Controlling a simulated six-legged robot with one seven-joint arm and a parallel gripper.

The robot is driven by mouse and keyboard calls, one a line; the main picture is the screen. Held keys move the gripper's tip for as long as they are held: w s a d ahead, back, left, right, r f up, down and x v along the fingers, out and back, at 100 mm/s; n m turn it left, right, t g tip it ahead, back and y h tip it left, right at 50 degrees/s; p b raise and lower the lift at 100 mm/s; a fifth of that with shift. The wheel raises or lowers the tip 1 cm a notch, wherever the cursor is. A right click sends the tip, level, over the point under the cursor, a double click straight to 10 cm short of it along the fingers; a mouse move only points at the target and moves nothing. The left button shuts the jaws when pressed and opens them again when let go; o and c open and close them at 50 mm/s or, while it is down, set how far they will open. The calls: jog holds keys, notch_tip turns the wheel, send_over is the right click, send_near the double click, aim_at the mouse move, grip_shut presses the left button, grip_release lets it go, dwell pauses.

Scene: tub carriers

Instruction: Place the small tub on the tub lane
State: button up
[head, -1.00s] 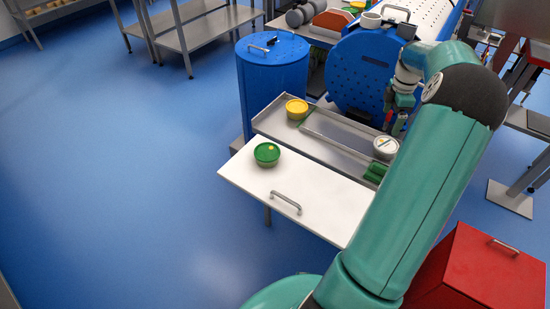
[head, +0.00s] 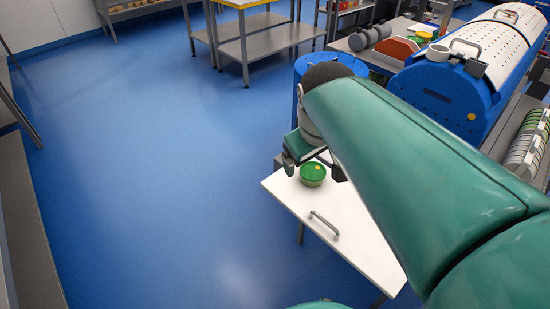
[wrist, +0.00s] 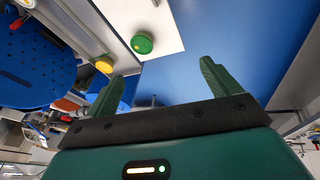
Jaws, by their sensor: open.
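A green-lidded tub (head: 312,173) sits on the white board (head: 345,228) with a metal handle. It also shows in the wrist view (wrist: 142,43), near the board's edge. A yellow-lidded tub (wrist: 104,64) stands beyond it on a grey surface in the wrist view. I cannot tell for sure which tub is the small one. My gripper (wrist: 163,75) is open and empty, its two green fingers apart from both tubs. In the head view my gripper (head: 303,158) is beside the green tub in the picture. My arm hides the grey lane there.
A blue perforated drum (wrist: 35,65) shows at left in the wrist view; its blue housing (head: 450,100) is behind my arm in the head view. A blue bin (head: 328,66) is partly hidden by my arm. Grey shelving (head: 268,45) stands at the back. Open blue floor lies left.

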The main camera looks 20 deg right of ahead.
jog(key=s+a+f+m+t+y, duration=0.1)
jog(key=s+a+f+m, duration=0.1)
jog(key=s+a, duration=0.4)
jog(key=shift+s+a+t+y, duration=0.25)
jog(key=shift+a+t+y, duration=0.05)
jog(key=shift+y, duration=0.1)
dwell(0.7)
